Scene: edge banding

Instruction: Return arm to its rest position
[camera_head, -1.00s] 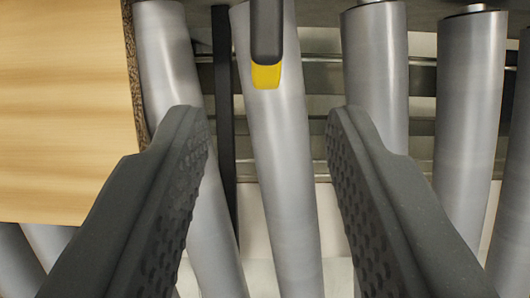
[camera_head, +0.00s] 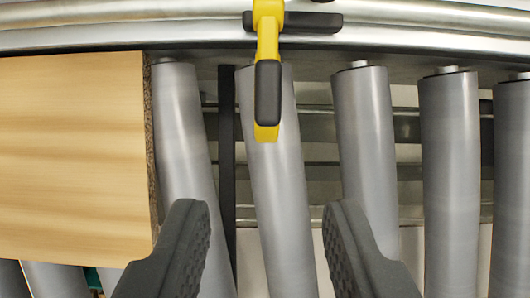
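My gripper (camera_head: 265,212) shows at the bottom of the view, its two dark textured fingers wide apart with nothing between them. It is above the grey rollers of a conveyor, and one roller (camera_head: 280,200) runs through the gap between the fingers in the picture. My arm itself is not in view.
A wooden board (camera_head: 75,150) lies on the rollers at the left, its edge close to the left finger in the picture. A yellow and black clamp-like tool (camera_head: 268,45) is at the metal rail (camera_head: 420,25) at the top. Bare rollers (camera_head: 450,170) fill the right side.

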